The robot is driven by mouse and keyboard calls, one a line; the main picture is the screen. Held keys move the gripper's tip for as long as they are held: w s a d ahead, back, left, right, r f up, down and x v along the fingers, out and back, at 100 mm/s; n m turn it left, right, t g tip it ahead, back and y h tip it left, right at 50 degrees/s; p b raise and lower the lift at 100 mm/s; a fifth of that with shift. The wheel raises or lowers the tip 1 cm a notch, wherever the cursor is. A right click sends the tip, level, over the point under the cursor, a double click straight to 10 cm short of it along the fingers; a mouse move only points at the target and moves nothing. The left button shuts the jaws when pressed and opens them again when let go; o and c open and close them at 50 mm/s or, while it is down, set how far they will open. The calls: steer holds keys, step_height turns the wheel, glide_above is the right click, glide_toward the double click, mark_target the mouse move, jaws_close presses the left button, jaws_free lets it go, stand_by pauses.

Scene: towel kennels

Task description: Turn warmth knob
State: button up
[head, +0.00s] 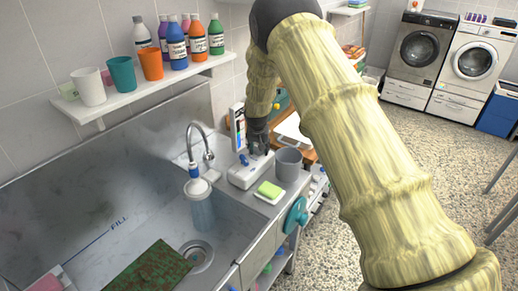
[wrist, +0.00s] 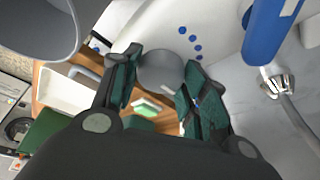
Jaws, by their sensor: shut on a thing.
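A white device (head: 247,174) with an upright panel (head: 238,127) stands on the counter beside the sink. In the wrist view, its white base (wrist: 215,25) carries a row of blue dots and a round grey knob (wrist: 161,70). My gripper (wrist: 160,88) has its dark green finger pads on either side of this knob and is shut on it. In the head view my gripper (head: 258,150) reaches down onto the device, and the knob is hidden behind it. I cannot make out the knob's setting.
A grey cup (head: 288,164) stands close to the right of the device, with a green sponge (head: 269,190) in front. The faucet (head: 208,150) rises at the left over the sink (head: 130,215). A shelf (head: 140,95) with cups and bottles hangs above.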

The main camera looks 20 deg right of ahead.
steer(key=o, duration=0.9)
steer(key=shift+s+f, duration=0.2)
steer(key=shift+f, duration=0.15)
steer(key=shift+o, duration=0.5)
steer(key=shift+w+r, duration=0.1)
steer(key=shift+w, duration=0.05)
steer(key=shift+r, duration=0.15)
steer(key=shift+r, duration=0.4)
steer(key=v, duration=1.1)
